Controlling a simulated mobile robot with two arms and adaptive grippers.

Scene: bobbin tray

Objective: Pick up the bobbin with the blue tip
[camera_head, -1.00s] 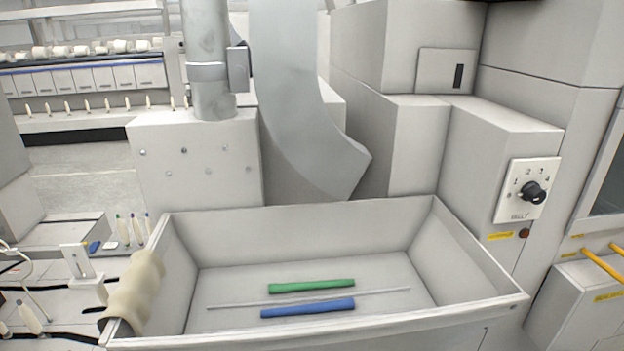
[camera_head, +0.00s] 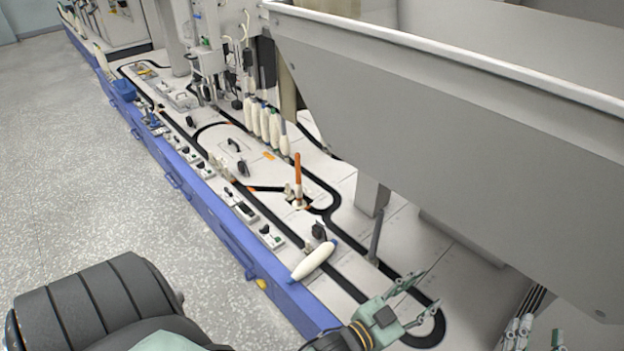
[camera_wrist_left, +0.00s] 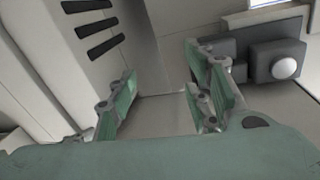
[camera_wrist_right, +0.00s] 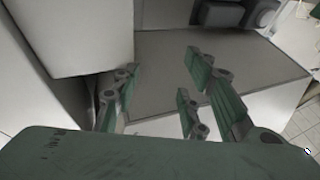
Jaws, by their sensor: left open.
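A white bobbin (camera_head: 312,262) lies on its side near the blue edge of the machine deck in the head view. Its upper right tip looks blue. My left gripper (camera_head: 424,296) is open and empty, to the right of this bobbin and apart from it. Its spread fingers also show in the left wrist view (camera_wrist_left: 160,92), with no bobbin between them. My right gripper (camera_head: 538,335) is partly cut off at the lower right of the head view. In the right wrist view its fingers (camera_wrist_right: 160,85) are apart and empty.
Several white bobbins (camera_head: 265,125) stand upright farther back, near an orange-brown upright spindle (camera_head: 297,175). A large grey bin (camera_head: 450,130) overhangs the deck at right. Small switch blocks (camera_head: 245,212) line the blue-edged deck. Speckled floor (camera_head: 100,190) is clear at left.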

